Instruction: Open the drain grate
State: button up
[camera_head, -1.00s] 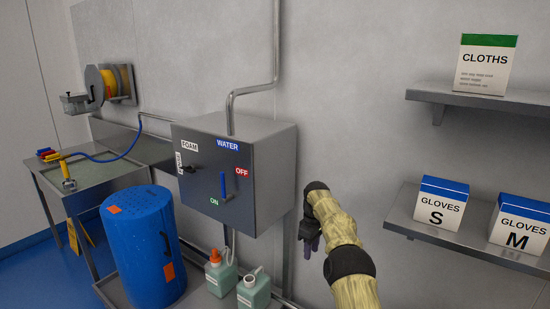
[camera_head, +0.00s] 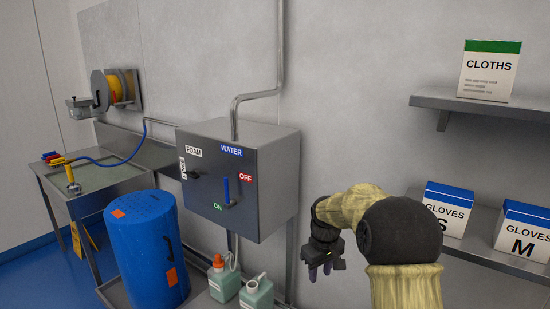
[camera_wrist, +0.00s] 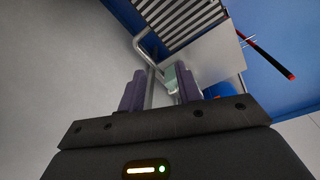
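My gripper (camera_head: 322,270) hangs fingers-down in front of the grey wall, right of the control box, in the head view. In the wrist view its two purple fingers (camera_wrist: 160,88) stand apart with nothing held between them. A slatted panel of light and dark bars (camera_wrist: 176,18) shows at the top of the wrist view, apart from the fingers. I cannot tell whether this is the drain grate. No drain grate shows in the head view.
A control box (camera_head: 240,180) with a blue lever is on the wall. A blue drum (camera_head: 140,250) and green bottles (camera_head: 256,294) stand below. A steel sink table (camera_head: 90,180) is at left. Shelves with glove boxes (camera_head: 525,230) are at right. Blue floor (camera_head: 35,285) is open at left.

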jog(key=s+d+m, duration=0.1)
jog(key=s+m, duration=0.2)
jog(key=s, duration=1)
jog(key=s+d+f+m+t, duration=0.1)
jog(key=s+d+m, duration=0.1)
jog(key=s, duration=1)
jog(key=shift+s+f+m, duration=0.3)
jog(key=shift+s+m, duration=0.1)
jog(key=shift+c, duration=0.2)
grip_shut()
jog(key=w+a+f+n+h+b, duration=0.2)
jog(key=a+f+n+b, duration=0.25)
jog(key=f+b, duration=0.5)
jog(key=w+a+f+n+h+b, duration=0.1)
jog(key=a+f+n+h+b, duration=0.15)
jog(key=f+n+b, duration=0.7)
jog(key=w+a+f+n+h+b, duration=0.2)
jog(key=a+f+b, duration=0.35)
jog(key=f, duration=0.85)
jog(key=w+a+f+n+t+h+b, duration=0.1)
jog(key=a+f+n+t+b, duration=0.8)
jog(key=a+f+n+b, duration=0.3)
jog(key=a+f+b, duration=0.2)
jog(key=a+b, duration=0.1)
jog(key=shift+w+a+f+n+h, duration=0.15)
jog(key=shift+w+f+n+h, duration=0.2)
jog(key=shift+n, duration=0.05)
